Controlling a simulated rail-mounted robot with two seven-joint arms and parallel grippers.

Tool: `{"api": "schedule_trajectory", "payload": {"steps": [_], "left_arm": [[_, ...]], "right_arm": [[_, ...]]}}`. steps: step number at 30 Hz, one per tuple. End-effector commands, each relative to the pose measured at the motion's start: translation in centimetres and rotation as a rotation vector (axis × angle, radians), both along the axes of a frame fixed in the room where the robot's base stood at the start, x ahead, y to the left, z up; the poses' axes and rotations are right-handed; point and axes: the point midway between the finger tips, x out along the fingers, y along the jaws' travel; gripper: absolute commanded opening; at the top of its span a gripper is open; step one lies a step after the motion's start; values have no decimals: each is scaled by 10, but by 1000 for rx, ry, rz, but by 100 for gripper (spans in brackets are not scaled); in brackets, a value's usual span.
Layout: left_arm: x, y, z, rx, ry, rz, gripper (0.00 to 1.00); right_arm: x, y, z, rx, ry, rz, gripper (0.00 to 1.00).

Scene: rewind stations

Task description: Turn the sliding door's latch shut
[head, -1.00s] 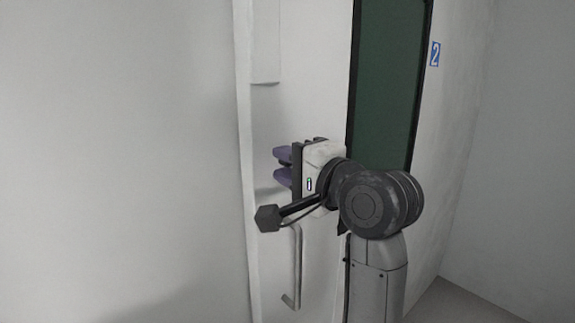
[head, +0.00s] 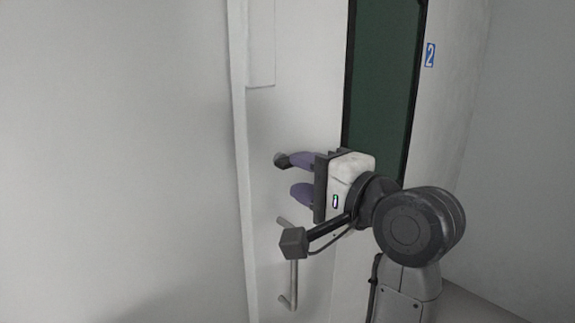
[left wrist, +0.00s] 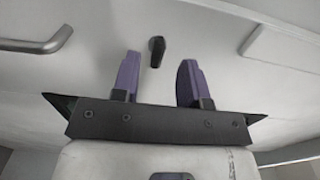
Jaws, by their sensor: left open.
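The latch is a small dark knob (head: 281,161) on the white sliding door (head: 310,95), above the door's bar handle. In the left wrist view the black latch (left wrist: 157,52) lies just beyond the fingertips, in the gap between them and closer to the left-hand finger. My left gripper (head: 291,176) is open, with its two purple fingers pointing at the door. In the head view the upper finger overlaps part of the latch. Nothing is held between the fingers (left wrist: 160,65). I cannot tell whether a finger touches the latch. My right gripper is not in view.
A metal bar handle (head: 293,270) stands out from the door below the gripper; it also shows at upper left in the left wrist view (left wrist: 40,44). A dark green window panel (head: 385,85) and a blue "2" sign (head: 430,55) are to the right.

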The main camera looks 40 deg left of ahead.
Motion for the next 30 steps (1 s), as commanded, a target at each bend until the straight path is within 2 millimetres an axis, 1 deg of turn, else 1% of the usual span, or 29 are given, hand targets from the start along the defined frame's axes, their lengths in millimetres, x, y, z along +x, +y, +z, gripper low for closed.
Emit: {"api": "schedule_trajectory", "payload": {"steps": [1, 6, 9, 13, 19, 30], "left_arm": [[-1, -11, 2, 3, 1, -1, 40], [-5, -43, 2, 3, 0, 0, 40], [-7, -58, 1, 2, 0, 0, 40], [-9, -73, 1, 2, -1, -1, 40], [-10, -85, 0, 1, -1, 0, 40], [-11, -87, 0, 0, -1, 1, 40]], "right_arm": [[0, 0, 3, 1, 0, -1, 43], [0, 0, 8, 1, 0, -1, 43], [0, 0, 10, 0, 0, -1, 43], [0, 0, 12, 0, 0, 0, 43], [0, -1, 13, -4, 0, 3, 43], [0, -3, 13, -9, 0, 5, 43]]}}
